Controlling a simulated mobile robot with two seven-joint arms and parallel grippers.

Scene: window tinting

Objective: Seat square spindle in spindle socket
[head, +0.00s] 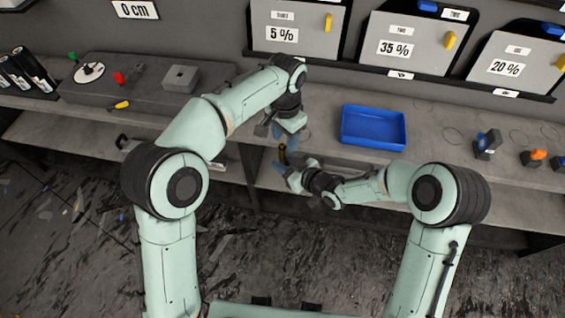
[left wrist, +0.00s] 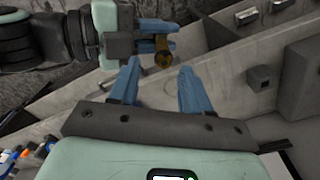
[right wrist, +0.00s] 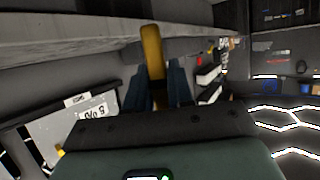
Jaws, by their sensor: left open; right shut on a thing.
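My right gripper (head: 291,168) is shut on an upright brass-coloured piece (head: 283,154) in front of the bench. In the right wrist view this brass piece (right wrist: 152,55) stands out as a long bar between the blue fingers. I cannot make out a square section. My left gripper (head: 288,132) is open and empty just above it. In the left wrist view the piece's round end (left wrist: 162,50) lies just beyond the open fingers (left wrist: 158,72), apart from them.
The raised console (head: 145,97) carries a white disc (head: 89,72), a red knob (head: 119,78) and a yellow piece (head: 122,105). A blue tray (head: 373,126) stands right of my grippers. Panels marked with percentages stand along the back.

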